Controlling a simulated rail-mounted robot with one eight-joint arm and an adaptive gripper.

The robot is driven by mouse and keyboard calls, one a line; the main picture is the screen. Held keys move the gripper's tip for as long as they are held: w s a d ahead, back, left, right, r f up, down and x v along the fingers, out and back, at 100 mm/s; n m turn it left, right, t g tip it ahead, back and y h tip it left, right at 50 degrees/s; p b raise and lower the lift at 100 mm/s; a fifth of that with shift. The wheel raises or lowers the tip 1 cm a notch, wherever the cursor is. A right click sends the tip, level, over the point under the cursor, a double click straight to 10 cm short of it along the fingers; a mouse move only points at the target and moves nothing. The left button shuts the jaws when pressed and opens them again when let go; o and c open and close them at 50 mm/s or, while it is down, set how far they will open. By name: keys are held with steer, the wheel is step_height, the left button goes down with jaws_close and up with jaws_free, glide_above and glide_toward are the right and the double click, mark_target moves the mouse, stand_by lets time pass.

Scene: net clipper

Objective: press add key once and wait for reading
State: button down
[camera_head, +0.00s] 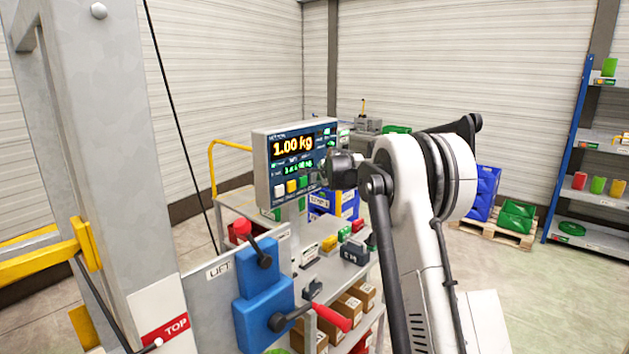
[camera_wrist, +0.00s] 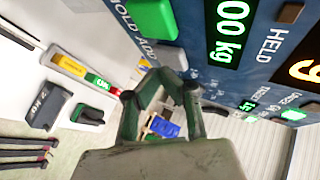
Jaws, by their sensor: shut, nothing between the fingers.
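A grey scale display unit (camera_head: 262,170) with a dark blue face stands at the centre in the head view. It reads 1.00 kg in orange, with smaller green figures below. In the wrist view a large green key (camera_wrist: 152,18) shows at the top, beside partly cut-off lettering on the blue face. In the head view my gripper (camera_head: 330,168) is at the display's right side.
A blue lever box (camera_head: 262,305) with red-handled levers stands in front, beside a grey post (camera_head: 110,130). A bench with small items and cardboard boxes (camera_head: 345,305) lies below the display. Shelves (camera_head: 585,185) stand far right.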

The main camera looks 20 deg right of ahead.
steer(key=shift+s+d, duration=0.15)
steer(key=shift+s, duration=0.15)
steer(key=s, duration=0.1)
steer(key=s+d+b, duration=0.1)
steer(key=s, duration=0.1)
steer(key=s+d, duration=0.1)
steer(key=shift+s+d, duration=0.1)
steer(key=shift+s, duration=0.15)
stand_by(0.4)
stand_by(0.6)
steer(key=s+a+r+n+g+y+b, duration=0.1)
steer(key=s+a+r+n, duration=0.25)
steer(key=s+a, duration=0.8)
steer(key=s+a+r+n+g+b, duration=0.15)
steer(key=s+a+n, duration=0.5)
steer(key=s, duration=0.85)
steer(key=s+a+f+n, duration=0.2)
steer(key=s+a+f, duration=0.1)
steer(key=s, duration=0.7)
steer(key=s+a+f+n+g+b, duration=0.1)
steer(key=s+a+f+n, duration=0.2)
steer(key=s+f, duration=0.3)
steer(key=s+a+f+n+g+b, duration=0.1)
steer(key=s+a+f+n, duration=0.2)
steer(key=s, duration=1.2)
step_height(320, 180, down, 2)
steer(key=shift+s+a+f+y, duration=0.2)
steer(key=shift+s+a+y, duration=0.15)
steer(key=shift+a, duration=0.5)
